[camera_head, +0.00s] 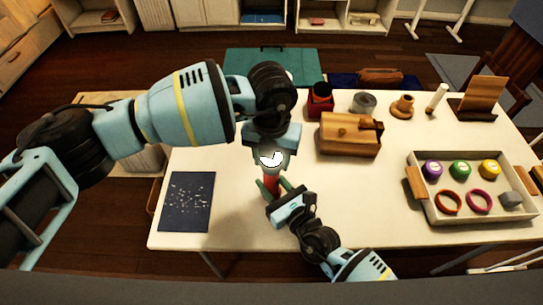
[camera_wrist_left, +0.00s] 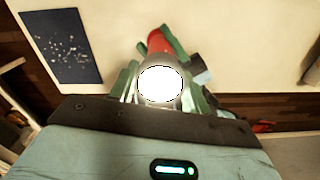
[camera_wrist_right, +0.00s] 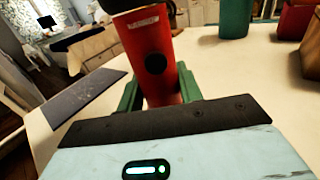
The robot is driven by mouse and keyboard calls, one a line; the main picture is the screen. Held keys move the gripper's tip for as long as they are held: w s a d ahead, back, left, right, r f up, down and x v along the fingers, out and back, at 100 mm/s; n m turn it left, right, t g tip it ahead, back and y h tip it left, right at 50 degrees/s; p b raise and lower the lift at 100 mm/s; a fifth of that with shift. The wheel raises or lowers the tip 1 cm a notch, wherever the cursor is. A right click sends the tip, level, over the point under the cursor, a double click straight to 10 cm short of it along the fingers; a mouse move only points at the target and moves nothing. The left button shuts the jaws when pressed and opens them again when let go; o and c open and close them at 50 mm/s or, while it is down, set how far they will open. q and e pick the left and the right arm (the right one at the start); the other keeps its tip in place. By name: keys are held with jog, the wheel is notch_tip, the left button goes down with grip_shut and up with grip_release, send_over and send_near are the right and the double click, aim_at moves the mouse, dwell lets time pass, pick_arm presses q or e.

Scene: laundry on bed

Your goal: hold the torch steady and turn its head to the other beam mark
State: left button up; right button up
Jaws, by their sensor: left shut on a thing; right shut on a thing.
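The torch stands upright above the white table, with a red body (camera_wrist_right: 152,65) that has a dark round button and a pale mark near its top. In the head view a bit of the red body (camera_head: 270,184) shows below the head. The torch's head (camera_wrist_left: 160,84) shows a bright white lens. My left gripper (camera_wrist_left: 158,90) is shut on the head from above and behind. My right gripper (camera_wrist_right: 158,88) is shut on the red body lower down, its green fingers on either side. Beam marks on the head cannot be made out.
A dark speckled sheet (camera_head: 187,202) lies on the table at left. A wooden box (camera_head: 349,136), a red container (camera_head: 320,100) and a grey round item (camera_head: 363,103) stand behind right. A tray (camera_head: 440,208) with coloured spools and rings is at right.

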pick_arm(q)
jog(key=n, duration=0.6)
jog(key=shift+n, duration=0.3)
jog(key=n, duration=0.5)
jog(key=shift+n, duration=0.3)
jog(key=o, duration=1)
jog(key=shift+r, duration=0.1)
notch_tip(320, 180, up, 12)
jog(key=shift+f, duration=0.1)
pick_arm(e)
jog(key=o, duration=1.2)
